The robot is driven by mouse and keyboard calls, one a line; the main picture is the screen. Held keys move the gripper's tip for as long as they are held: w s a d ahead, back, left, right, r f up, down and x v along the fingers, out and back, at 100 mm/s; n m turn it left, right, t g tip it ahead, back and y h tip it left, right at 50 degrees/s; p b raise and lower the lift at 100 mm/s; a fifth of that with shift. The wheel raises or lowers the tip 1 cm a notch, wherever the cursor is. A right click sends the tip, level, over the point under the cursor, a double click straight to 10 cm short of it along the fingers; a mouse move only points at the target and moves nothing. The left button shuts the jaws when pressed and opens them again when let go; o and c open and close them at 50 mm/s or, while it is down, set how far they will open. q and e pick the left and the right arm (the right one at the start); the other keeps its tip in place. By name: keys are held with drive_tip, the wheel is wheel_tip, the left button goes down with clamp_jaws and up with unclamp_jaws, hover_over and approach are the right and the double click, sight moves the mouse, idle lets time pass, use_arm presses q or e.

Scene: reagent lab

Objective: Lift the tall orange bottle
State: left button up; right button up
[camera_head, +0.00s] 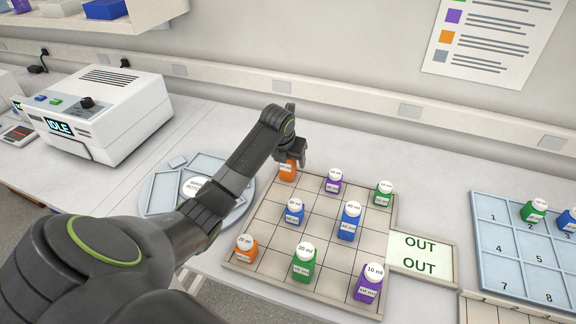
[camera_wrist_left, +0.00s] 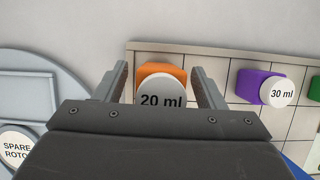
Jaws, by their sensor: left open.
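An orange bottle (camera_head: 288,172) stands at the back left corner of the gridded tray (camera_head: 262,228). My left gripper (camera_head: 291,155) is over this bottle and hides its top in the head view. In the left wrist view its white cap reads "20 ml", and the orange body (camera_wrist_left: 160,72) lies between the two open fingers, with a small gap on each side. Another orange bottle (camera_head: 246,250), short with a white cap, stands at the tray's front left. My right gripper is not in view.
Purple (camera_head: 334,184), green (camera_head: 383,194) and blue (camera_head: 348,228) bottles stand on the same tray, the purple one nearest my gripper. A round grey rotor tray (camera_head: 160,190) lies to the left. A numbered blue rack (camera_head: 515,262) is at right, beyond the OUT pad (camera_head: 420,254).

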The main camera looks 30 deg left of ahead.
use_arm(q)
drive_tip(key=shift+w+f, duration=0.1)
drive_tip(key=shift+f, duration=0.2)
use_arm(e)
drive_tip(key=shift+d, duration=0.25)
use_arm(q)
drive_tip(key=shift+c, duration=0.3)
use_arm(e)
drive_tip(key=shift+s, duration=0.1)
use_arm(q)
drive_tip(key=c, duration=1)
drive_tip(key=shift+r, duration=0.1)
